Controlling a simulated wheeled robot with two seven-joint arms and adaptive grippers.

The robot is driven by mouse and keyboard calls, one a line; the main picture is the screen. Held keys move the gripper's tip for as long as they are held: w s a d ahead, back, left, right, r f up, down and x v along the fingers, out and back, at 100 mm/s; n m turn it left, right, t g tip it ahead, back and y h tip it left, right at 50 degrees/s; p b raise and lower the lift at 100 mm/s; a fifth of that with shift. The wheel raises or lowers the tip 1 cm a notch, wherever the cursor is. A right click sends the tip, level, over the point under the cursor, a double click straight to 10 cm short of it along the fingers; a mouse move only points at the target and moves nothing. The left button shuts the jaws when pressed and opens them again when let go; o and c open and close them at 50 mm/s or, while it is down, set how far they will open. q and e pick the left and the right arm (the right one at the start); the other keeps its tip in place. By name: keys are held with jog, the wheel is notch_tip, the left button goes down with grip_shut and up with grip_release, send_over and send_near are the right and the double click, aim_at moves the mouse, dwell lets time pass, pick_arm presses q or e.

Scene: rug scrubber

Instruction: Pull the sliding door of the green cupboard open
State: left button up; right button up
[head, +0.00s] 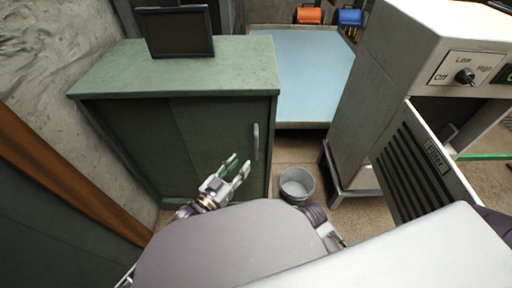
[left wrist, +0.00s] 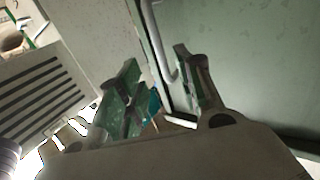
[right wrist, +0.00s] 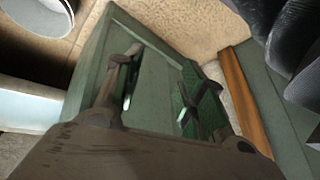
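The green cupboard (head: 180,72) stands left of centre in the head view. Its front has two dark green panels, and the right one, the sliding door (head: 215,130), reaches the right frame. An upright metal handle (head: 256,141) sits near that door's right edge. My left gripper (head: 241,167) is open and empty in front of the door, just left of and below the handle. In the left wrist view the handle (left wrist: 157,35) shows beyond the two spread fingers (left wrist: 158,75), nearer the right finger. My right gripper (right wrist: 160,65) is open and empty, with the cupboard beyond it in the right wrist view.
A grey bucket (head: 297,185) stands on the floor right of the cupboard. A machine with a vented filter panel (head: 425,165) is at the right. A dark screen (head: 179,32) stands on the cupboard top. A pale blue-topped platform (head: 308,75) lies behind.

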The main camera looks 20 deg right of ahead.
aim_at(255, 147)
pick_arm(q)
jog(key=b+x, duration=0.2)
jog(key=x, duration=0.6)
jog(key=shift+w+d+b, duration=0.5)
jog(key=shift+d, duration=0.05)
jog(key=shift+w+d, duration=0.35)
jog(key=shift+d, duration=0.05)
pick_arm(e)
notch_tip(255, 147, down, 7)
jog(key=a+t, duration=0.1)
jog(key=shift+a+f+m+y, duration=0.15)
jog(key=shift+f+m+y, duration=0.05)
jog(key=shift+m+y, duration=0.2)
jog(key=shift+s, duration=0.1)
pick_arm(q)
jog(key=shift+c, duration=0.2)
jog(key=c, duration=0.7)
grip_shut()
pick_arm(e)
jog(key=shift+r, duration=0.1)
